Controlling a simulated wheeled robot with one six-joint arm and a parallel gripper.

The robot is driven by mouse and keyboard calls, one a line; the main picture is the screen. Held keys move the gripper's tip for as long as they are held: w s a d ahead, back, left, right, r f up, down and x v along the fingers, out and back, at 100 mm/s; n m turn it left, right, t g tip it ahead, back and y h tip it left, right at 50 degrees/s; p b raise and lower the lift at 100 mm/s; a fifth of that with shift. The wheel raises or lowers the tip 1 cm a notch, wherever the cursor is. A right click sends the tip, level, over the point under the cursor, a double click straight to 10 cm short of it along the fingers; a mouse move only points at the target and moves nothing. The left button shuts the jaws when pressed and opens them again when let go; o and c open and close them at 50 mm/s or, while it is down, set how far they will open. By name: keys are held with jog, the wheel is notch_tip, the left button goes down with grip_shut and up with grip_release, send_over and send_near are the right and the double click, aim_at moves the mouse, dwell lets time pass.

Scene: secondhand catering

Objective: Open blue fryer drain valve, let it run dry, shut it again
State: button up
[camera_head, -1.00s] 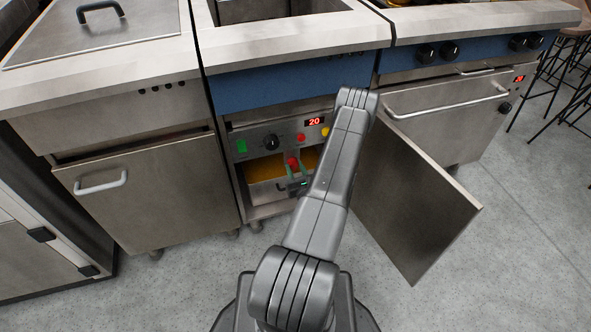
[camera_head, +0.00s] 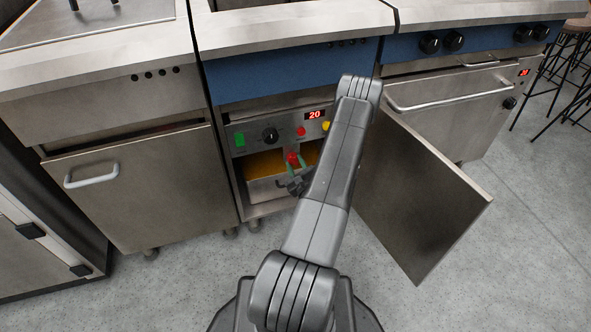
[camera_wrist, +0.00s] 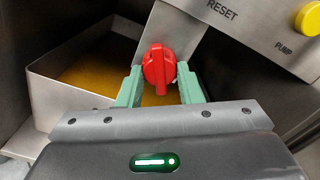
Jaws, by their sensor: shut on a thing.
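The blue-fronted fryer (camera_head: 290,75) stands in the middle with its lower cabinet door (camera_head: 425,205) swung open to the right. Inside the cabinet is a red valve handle (camera_wrist: 158,68), which also shows small in the head view (camera_head: 293,158). My gripper (camera_wrist: 161,88) is shut on the red handle, with a green fingertip on each side of it. Behind and below the handle is a steel pan (camera_wrist: 50,97) holding yellow-brown oil (camera_wrist: 95,65). I cannot tell whether oil is running from the valve; its outlet is hidden.
The control panel (camera_head: 255,137) above has a green switch, black knob, red button, yellow pump button (camera_wrist: 308,18) and a display reading 20. A closed cabinet (camera_head: 140,185) stands left, an oven range (camera_head: 450,100) right. Free floor (camera_head: 520,260) lies at the right.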

jog(key=n+b, duration=0.1)
jog(key=n, duration=0.1)
jog(key=n+b, duration=0.1)
jog(key=b, duration=0.1)
jog(key=shift+f+n, duration=0.2)
jog(key=shift+n, duration=0.2)
jog(key=n+b, duration=0.3)
jog(key=shift+n, duration=0.3)
jog(key=n+b, duration=0.2)
jog(key=n, duration=0.1)
jog(key=n+b, duration=0.1)
jog(key=shift+r+n, duration=0.3)
jog(key=o, duration=1)
jog(key=shift+c, duration=0.2)
jog(key=shift+d, duration=0.1)
jog(key=p+v, duration=0.3)
jog(key=v, duration=1)
jog(key=shift+s, duration=0.35)
